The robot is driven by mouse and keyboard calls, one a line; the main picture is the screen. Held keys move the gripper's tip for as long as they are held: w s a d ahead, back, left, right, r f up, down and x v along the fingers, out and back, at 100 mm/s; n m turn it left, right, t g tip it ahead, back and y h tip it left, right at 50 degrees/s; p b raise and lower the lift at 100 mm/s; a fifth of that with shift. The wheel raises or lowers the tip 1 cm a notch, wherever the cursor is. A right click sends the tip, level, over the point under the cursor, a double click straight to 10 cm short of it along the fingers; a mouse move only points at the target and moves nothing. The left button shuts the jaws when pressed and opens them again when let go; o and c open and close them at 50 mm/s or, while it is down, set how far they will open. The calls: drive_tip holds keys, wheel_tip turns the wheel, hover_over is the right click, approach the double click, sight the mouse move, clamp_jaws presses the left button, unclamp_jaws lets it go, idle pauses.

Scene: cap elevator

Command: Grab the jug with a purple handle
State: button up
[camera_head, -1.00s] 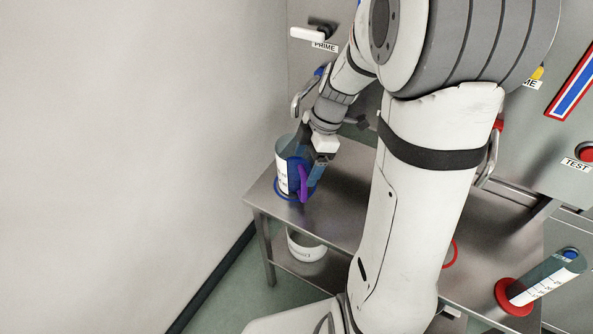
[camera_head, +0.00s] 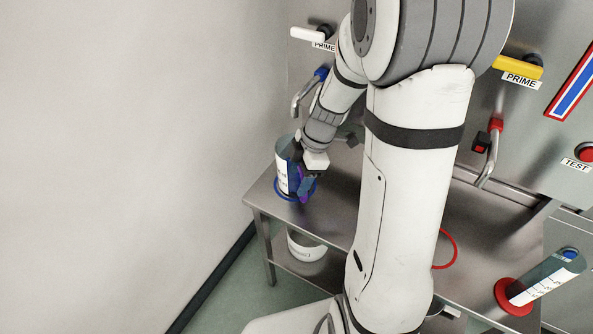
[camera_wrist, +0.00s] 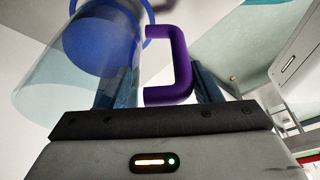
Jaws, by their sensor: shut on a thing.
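The jug (camera_head: 283,169) is a clear cylinder with a white label and blue contents. It stands at the left end of the metal table, within a blue ring (camera_head: 281,195). Its purple handle (camera_head: 304,184) faces right and is partly covered by my gripper (camera_head: 309,180). In the wrist view the jug (camera_wrist: 75,75) fills the upper left, and the purple handle (camera_wrist: 181,64) lies between the fingers of my gripper (camera_wrist: 167,88). My gripper is shut on the handle, with one finger between handle and jug body and the other outside.
The metal table (camera_head: 340,196) has a lower shelf with a white container (camera_head: 306,246). A measuring cylinder with a red base (camera_head: 512,297) is at the right. A blue-collared tap (camera_head: 306,94) hangs above the jug, near my arm.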

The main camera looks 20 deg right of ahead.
drive_tip(key=c, duration=0.9)
